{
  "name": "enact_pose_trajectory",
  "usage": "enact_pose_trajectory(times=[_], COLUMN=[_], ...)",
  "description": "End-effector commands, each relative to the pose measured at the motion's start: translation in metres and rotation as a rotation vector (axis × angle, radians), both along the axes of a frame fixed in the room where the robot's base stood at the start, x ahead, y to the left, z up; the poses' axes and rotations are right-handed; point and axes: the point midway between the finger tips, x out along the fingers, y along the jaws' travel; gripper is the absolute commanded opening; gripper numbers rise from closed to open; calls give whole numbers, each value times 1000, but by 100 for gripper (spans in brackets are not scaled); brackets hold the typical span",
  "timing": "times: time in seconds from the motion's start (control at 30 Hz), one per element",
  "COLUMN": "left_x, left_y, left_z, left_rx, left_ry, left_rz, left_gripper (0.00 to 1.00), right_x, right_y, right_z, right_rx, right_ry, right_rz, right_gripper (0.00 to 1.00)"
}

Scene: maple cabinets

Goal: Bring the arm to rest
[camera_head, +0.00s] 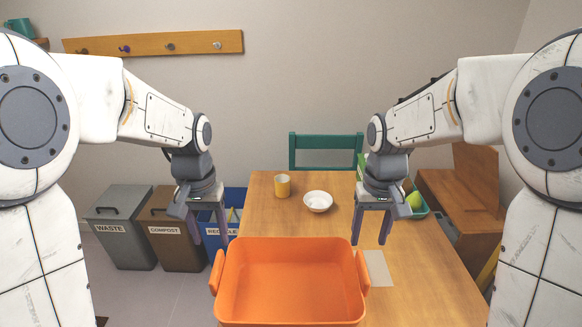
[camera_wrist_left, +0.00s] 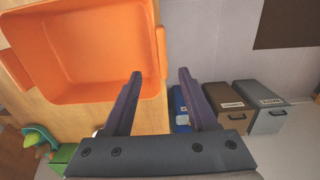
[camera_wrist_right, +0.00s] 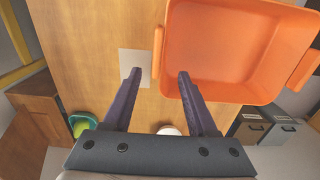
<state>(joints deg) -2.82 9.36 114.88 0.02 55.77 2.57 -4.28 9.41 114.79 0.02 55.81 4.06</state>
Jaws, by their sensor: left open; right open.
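My left gripper (camera_head: 209,238) hangs open and empty, pointing down, to the left of the orange tub's far left corner. In the left wrist view its two fingers (camera_wrist_left: 160,88) stand apart with nothing between them. My right gripper (camera_head: 370,238) is also open and empty, pointing down over the table beside the tub's far right corner.
An empty orange tub (camera_head: 290,243) sits on the table's (camera_head: 420,275) near end. Labelled bins (camera_head: 118,228) stand left; a wooden chest (camera_head: 470,190) stands right.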

Motion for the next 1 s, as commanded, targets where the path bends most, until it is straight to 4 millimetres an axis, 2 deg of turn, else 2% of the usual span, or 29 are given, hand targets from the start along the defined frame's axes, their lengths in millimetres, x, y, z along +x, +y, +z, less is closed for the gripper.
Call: enact_pose_trajectory(times=[0.07, 0.17, 0.3, 0.4, 0.5, 0.63, 1.0], left_x=[-9, -39, -107, -153, -187, -207, -208], left_y=[-13, -47, -96, -113, -119, -120, -120], left_z=[7, 21, 39, 44, 44, 42, 41], left_rx=[-4, -18, -45, -63, -77, -86, -86], left_ry=[-5, -12, -24, -29, -29, -30, -29], left_rz=[-37, -142, -350, -478, -571, -629, -633], left_gripper=[58, 58, 58, 58, 58, 58, 58], right_x=[-9, -40, -108, -154, -187, -207, -208], right_y=[12, 44, 89, 105, 111, 111, 111], right_z=[7, 21, 39, 44, 44, 42, 41], right_rx=[5, 18, 46, 64, 78, 86, 86], right_ry=[-4, -11, -23, -29, -29, -30, -30], right_rz=[36, 141, 348, 479, 571, 629, 633], right_gripper=[58, 58, 58, 58, 58, 58, 58])
